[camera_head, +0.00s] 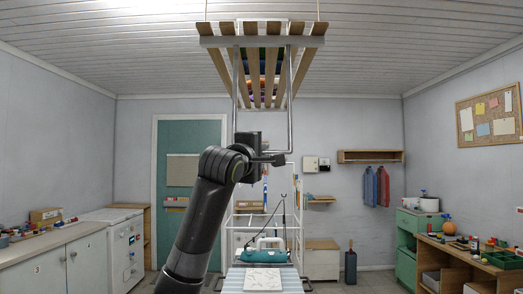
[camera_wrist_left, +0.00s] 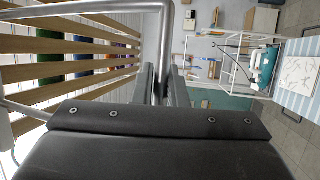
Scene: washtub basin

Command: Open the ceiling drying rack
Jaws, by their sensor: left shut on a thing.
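The ceiling drying rack (camera_head: 262,41) hangs under the ceiling, with wooden slats on a pale crossbar and coloured items behind them. Its slats also show at the left of the left wrist view (camera_wrist_left: 60,48). A U-shaped metal bar (camera_head: 290,110) hangs down from the rack. In the left wrist view the bar (camera_wrist_left: 165,40) runs down between my fingers. My left gripper (camera_head: 276,158) is at the bar's bottom end, and the left wrist view shows its fingers (camera_wrist_left: 163,88) shut on the bar. My right gripper is in neither view.
Below the rack stand a white wire frame (camera_head: 240,215) and a striped board (camera_head: 233,281) with a teal iron-like object (camera_head: 264,252). A white appliance (camera_head: 125,245) and counter (camera_head: 60,262) line the left. A wooden shelf unit (camera_head: 455,262) stands right. Space around the rack is clear.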

